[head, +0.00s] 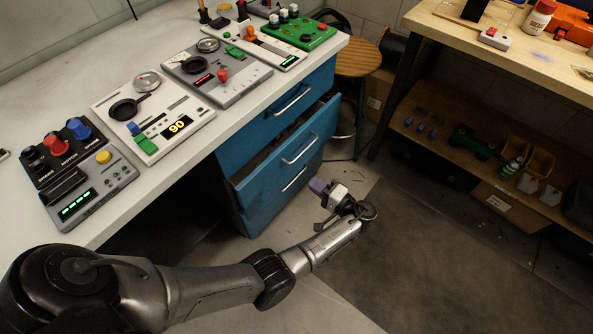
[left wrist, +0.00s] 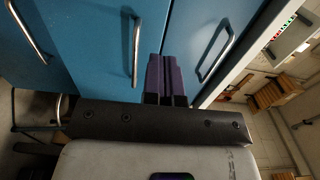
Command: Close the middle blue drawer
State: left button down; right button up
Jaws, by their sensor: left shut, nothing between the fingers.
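The blue middle drawer (head: 270,180) is pulled out from the cabinet under the bench, with a gap showing behind its top edge. Its silver handle (head: 300,148) is on the front. My left gripper (head: 317,186) has purple fingers and is in front of the drawer, at the lower right of its handle. In the left wrist view the shut, empty fingers (left wrist: 165,78) point toward the blue fronts, beside the middle drawer's handle (left wrist: 135,50). I cannot tell whether they touch the front. My right gripper is not in view.
The top drawer (head: 275,115) looks shut. The white bench top (head: 235,122) overhangs above and carries several control panels. A stool (head: 357,60) stands behind the cabinet, and a wooden workbench (head: 480,50) with a lower shelf is at the right. The floor in front (head: 420,260) is clear.

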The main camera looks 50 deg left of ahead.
aim_at(276, 159)
pick_arm(q)
jog(key=a, duration=0.4)
jog(key=s+a+b, duration=0.1)
jog(key=a, duration=0.3)
jog(key=a+b, duration=0.1)
jog(key=a, duration=0.3)
jog(key=shift+s+f, duration=0.1)
jog(key=shift+s, duration=0.1)
jog(key=shift+s+a, duration=0.1)
jog(key=shift+a, duration=0.65)
jog(key=a, duration=0.5)
jog(key=shift+s, duration=0.35)
jog(key=shift+d, duration=0.1)
